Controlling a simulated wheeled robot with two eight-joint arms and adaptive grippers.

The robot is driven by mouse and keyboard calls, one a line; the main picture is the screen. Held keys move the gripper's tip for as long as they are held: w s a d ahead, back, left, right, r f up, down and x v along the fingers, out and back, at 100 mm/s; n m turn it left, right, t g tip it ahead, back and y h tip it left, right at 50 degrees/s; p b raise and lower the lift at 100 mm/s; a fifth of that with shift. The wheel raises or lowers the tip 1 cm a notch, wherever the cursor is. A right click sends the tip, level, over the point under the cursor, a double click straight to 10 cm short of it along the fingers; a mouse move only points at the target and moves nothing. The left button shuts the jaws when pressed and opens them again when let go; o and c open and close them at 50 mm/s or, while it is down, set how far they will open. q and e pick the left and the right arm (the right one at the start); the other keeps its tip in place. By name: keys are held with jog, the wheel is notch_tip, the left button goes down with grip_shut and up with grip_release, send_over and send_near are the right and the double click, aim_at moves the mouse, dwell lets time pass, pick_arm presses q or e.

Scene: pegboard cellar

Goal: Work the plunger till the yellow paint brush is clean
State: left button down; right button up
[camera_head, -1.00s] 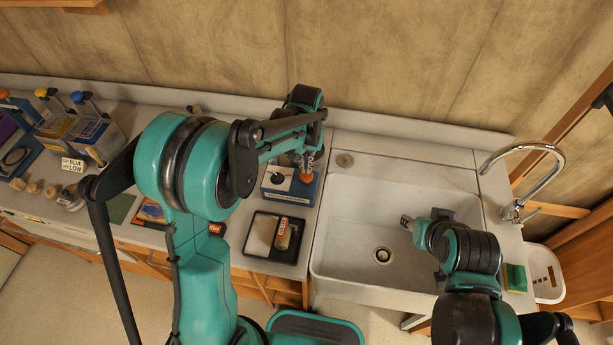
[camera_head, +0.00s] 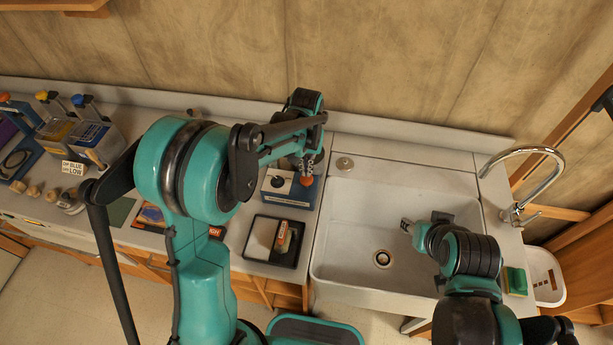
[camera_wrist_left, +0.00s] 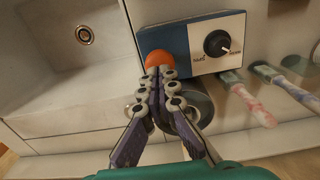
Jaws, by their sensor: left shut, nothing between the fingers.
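A blue and white box (camera_head: 291,188) with a black dial stands on the counter left of the sink. An orange ball knob (camera_head: 306,180), which I take for the plunger's top, shows at its right side; it also shows in the left wrist view (camera_wrist_left: 158,60). My left gripper (camera_head: 305,166) is shut and empty, its fingertips right at the knob, not around it. In the left wrist view a grey round vessel (camera_wrist_left: 203,103) is partly hidden behind the fingers. My right gripper (camera_head: 406,224) hangs over the sink; its jaws are too small to read. I cannot make out a yellow brush.
The white sink (camera_head: 350,240) with its tap (camera_head: 540,150) lies to the right. A black tray (camera_head: 258,257) sits in front of the box. Several machines with coloured knobs stand far left. Two stained, teal-tipped handles (camera_wrist_left: 252,105) (camera_wrist_left: 285,85) lie beside the box in the left wrist view.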

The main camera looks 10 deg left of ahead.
aim_at(306, 178)
pick_arm(q)
jog(key=shift+f, duration=0.1)
jog(key=shift+f+b, duration=2)
jog(key=shift+f, duration=0.4)
jog(key=shift+r+p, duration=1.15)
jog(key=shift+r, duration=0.65)
jog(key=shift+f, duration=0.15)
jog(key=shift+f+b, duration=1.6)
jog(key=shift+f, duration=0.15)
jog(key=shift+r+p, duration=1.25)
jog(key=shift+r, duration=0.6)
